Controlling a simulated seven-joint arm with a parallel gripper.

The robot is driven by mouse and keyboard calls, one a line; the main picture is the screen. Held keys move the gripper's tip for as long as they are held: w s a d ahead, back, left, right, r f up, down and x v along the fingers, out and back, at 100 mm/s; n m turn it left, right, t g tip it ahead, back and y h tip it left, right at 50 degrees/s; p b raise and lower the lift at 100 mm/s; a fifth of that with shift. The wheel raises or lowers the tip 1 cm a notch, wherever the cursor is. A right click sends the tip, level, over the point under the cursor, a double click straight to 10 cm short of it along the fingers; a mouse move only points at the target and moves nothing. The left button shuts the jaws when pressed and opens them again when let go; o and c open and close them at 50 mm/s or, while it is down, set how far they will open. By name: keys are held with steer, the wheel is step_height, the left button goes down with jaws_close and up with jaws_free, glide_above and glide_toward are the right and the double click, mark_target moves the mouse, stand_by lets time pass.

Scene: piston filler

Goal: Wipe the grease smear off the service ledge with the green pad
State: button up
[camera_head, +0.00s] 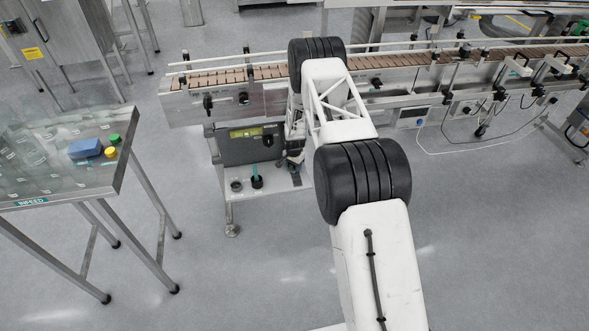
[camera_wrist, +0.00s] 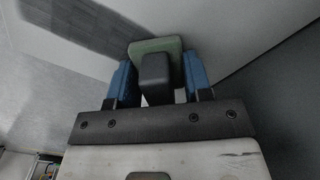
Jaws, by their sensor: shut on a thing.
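My gripper (camera_wrist: 160,72) shows in the wrist view, its two blue fingers shut on the dark grip block of the green pad (camera_wrist: 150,44). The pad's pale green face sticks out beyond the fingertips. In the head view my arm reaches down to the light service ledge (camera_head: 274,183) below the control box, and the gripper is mostly hidden by the arm there. The grease smear cannot be made out in either view. I cannot tell whether the pad touches a surface.
A dark ring-shaped cup (camera_head: 236,186) and a teal-handled tool (camera_head: 256,177) stand on the ledge's left part. The control box (camera_head: 245,145) and conveyor (camera_head: 215,78) rise behind.

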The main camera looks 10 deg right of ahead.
mark_target(299, 188)
steer(key=shift+w, duration=0.4)
steer(key=shift+s+r, duration=0.1)
steer(key=shift+s, duration=0.3)
steer(key=shift+s+f, duration=0.25)
steer(key=shift+s, duration=0.55)
steer(key=shift+s+r, duration=0.25)
steer(key=shift+r, duration=0.05)
steer(key=shift+s+f, duration=0.2)
steer(key=shift+s, duration=0.5)
steer(key=shift+s+r, duration=0.2)
steer(key=shift+s, duration=1.7)
steer(key=shift+s+f, duration=0.15)
steer(key=shift+s, duration=0.6)
steer(key=shift+s+f, duration=0.15)
steer(key=shift+s, duration=0.6)
steer(key=shift+s+r, duration=0.2)
steer(key=shift+s, duration=0.95)
step_height(299, 188, up, 2)
steer(key=shift+w+r, duration=0.1)
steer(key=shift+w, duration=0.05)
steer(key=shift+r, duration=2.8)
